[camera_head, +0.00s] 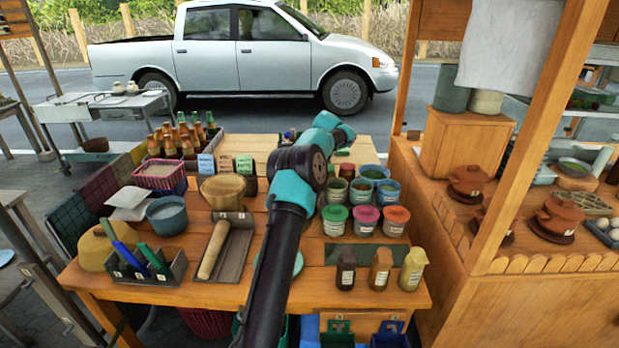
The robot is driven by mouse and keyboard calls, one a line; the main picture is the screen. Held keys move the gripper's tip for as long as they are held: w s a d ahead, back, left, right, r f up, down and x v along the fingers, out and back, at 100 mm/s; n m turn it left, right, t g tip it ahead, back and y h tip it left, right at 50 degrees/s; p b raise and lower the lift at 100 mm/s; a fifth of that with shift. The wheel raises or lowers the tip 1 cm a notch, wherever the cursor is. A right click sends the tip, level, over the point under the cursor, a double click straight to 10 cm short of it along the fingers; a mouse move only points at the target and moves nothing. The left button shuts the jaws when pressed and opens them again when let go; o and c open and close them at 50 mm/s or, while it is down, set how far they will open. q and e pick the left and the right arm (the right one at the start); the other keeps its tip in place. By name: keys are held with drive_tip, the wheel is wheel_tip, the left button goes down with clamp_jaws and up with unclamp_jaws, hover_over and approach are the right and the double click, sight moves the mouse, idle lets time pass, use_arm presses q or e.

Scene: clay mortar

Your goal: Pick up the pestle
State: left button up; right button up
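The pestle (214,248) is a tan, rounded rod. It lies tilted in a shallow grey tray (236,262) at the left-middle of the wooden table, with nothing holding it. A brown clay mortar (222,188) stands just behind the tray. One of my arms, black and teal, reaches up from the bottom middle over the table, to the right of the pestle and apart from it. I cannot make out gripper fingers on this arm. My other arm does not show.
A grey caddy (145,272) with coloured-handled tools stands left of the tray. A blue bowl (167,215), a pink basket (160,175) and sauce bottles (180,140) are behind. Colourful tubs (365,217) and three jars (381,268) stand right of my arm.

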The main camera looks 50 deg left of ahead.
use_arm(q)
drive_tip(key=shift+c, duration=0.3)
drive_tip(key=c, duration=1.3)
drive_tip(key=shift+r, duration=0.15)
